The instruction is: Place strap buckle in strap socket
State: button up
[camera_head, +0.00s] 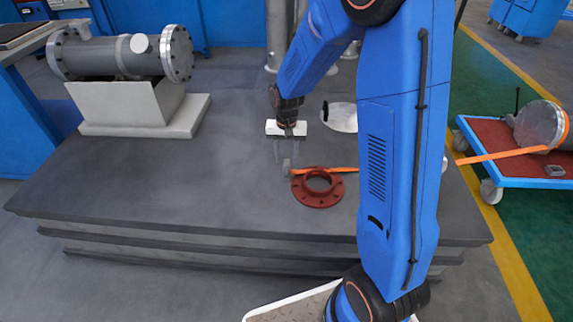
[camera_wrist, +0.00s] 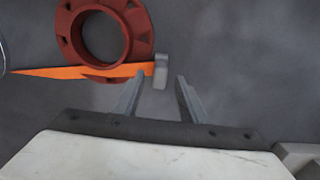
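The strap buckle (camera_head: 287,168) is a small grey metal piece on the end of an orange strap (camera_head: 342,169). It is beside a red flange ring on the dark table, and it also shows in the wrist view (camera_wrist: 161,70). My gripper (camera_head: 287,158) is open and empty, pointing down. In the wrist view its two fingers (camera_wrist: 161,82) flank the buckle's line, with the buckle at or just past the tips; contact cannot be told. A small grey square piece (camera_head: 555,171) on the red cart top may be the strap socket.
The red flange ring (camera_head: 318,199) lies close to the buckle, under the strap. A flanged shell (camera_head: 541,123) with an orange strap sits on the blue cart (camera_head: 520,183) at right. A grey flanged cylinder (camera_head: 115,57) rests on a block. The table's left front is clear.

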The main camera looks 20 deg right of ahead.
notch_tip(320, 180, up, 7)
jog(key=shift+f, duration=0.2)
jog(key=s+d+r+n+t, duration=0.2)
jog(key=s+d+r, duration=0.1)
jog(key=s+r, duration=1.05)
jog(key=s+r+n+t, duration=0.1)
jog(key=s, duration=0.7)
jog(key=s+d+r+n+t, duration=0.1)
jog(key=s, duration=0.8)
jog(key=shift+d+r+n+t, duration=0.25)
jog(key=shift+r+n+t, duration=0.05)
jog(key=shift+r, duration=0.1)
jog(key=o, duration=0.4)
jog(key=shift+s, duration=0.1)
jog(key=shift+c, duration=0.2)
jog(key=n+g, duration=0.5)
jog(key=n, duration=0.8)
send_over(286, 162)
notch_tip(286, 162, down, 11)
jog(key=shift+n, duration=0.3)
notch_tip(286, 162, down, 17)
jog(key=shift+d+r, duration=0.1)
